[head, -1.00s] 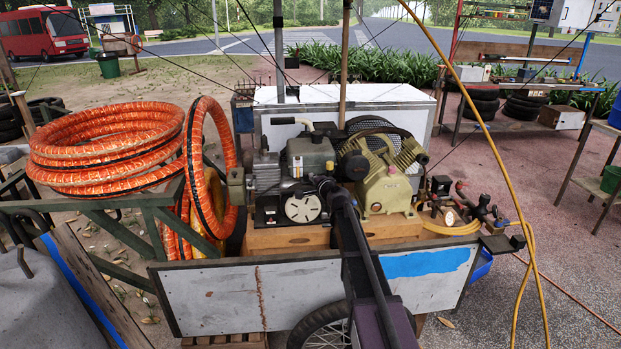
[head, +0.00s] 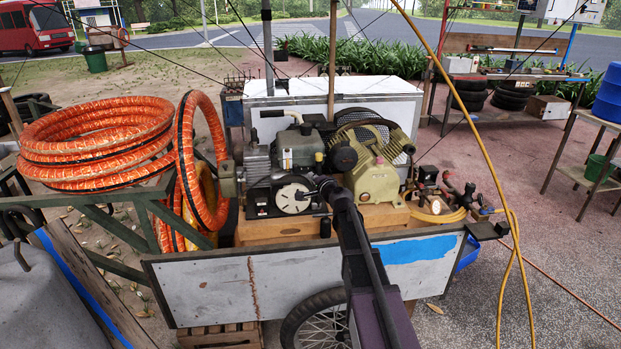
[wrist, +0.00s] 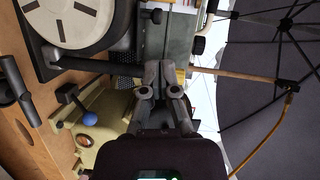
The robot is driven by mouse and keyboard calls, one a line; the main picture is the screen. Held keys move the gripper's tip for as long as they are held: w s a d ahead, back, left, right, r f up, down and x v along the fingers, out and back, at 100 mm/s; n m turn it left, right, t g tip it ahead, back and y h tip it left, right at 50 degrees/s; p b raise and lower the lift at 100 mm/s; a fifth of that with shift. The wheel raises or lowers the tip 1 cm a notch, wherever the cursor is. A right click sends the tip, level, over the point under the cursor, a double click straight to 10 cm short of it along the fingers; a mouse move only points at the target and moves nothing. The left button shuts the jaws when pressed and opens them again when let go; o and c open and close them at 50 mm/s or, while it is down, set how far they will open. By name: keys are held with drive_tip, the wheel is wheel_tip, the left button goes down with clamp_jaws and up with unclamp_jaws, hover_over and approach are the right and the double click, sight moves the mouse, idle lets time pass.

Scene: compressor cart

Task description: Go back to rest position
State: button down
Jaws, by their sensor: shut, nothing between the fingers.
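My gripper (head: 322,190) is in front of the engine at the middle of the cart, just right of the pale round disc (head: 293,199). In the wrist view my gripper (wrist: 161,73) has its two fingers together with nothing between them. The disc also shows at the top left of the wrist view (wrist: 75,22). The tan compressor (head: 378,180) sits right of the engine (head: 300,150). My arm crosses the front of the cart and hides part of its side panel. I cannot tell whether the gripper touches the engine.
The cart's white side panel (head: 210,288) stands close in front. Orange hose coils (head: 95,145) are at the left, and a yellow hose (head: 475,125) hangs at the right. In the wrist view, a blue ball knob (wrist: 89,118) is near the fingers. Open paving lies to the right.

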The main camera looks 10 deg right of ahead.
drive_tip(key=s+a+f+n+g+y+p, duration=0.1)
drive_tip(key=s+a+f+n+g+p, duration=0.25)
drive_tip(key=s, duration=0.55)
drive_tip(key=s+a+f+n+g+y, duration=0.1)
drive_tip(key=s+a+f+n+g, duration=0.2)
drive_tip(key=s+a+n+g, duration=0.45)
drive_tip(key=s+d+f+n+g+h+p, duration=0.1)
drive_tip(key=s+d+g+h, duration=0.1)
drive_tip(key=s, duration=0.8)
drive_tip(key=s+d+f+n+g+h+p, duration=0.1)
drive_tip(key=s+d+f+g+h+p, duration=0.1)
drive_tip(key=s, duration=0.9)
drive_tip(key=shift+d+f+n+g+h, duration=0.15)
drive_tip(key=shift+d+n+g+h, duration=0.35)
drive_tip(key=shift+d+h, duration=0.55)
drive_tip(key=shift+s, duration=0.15)
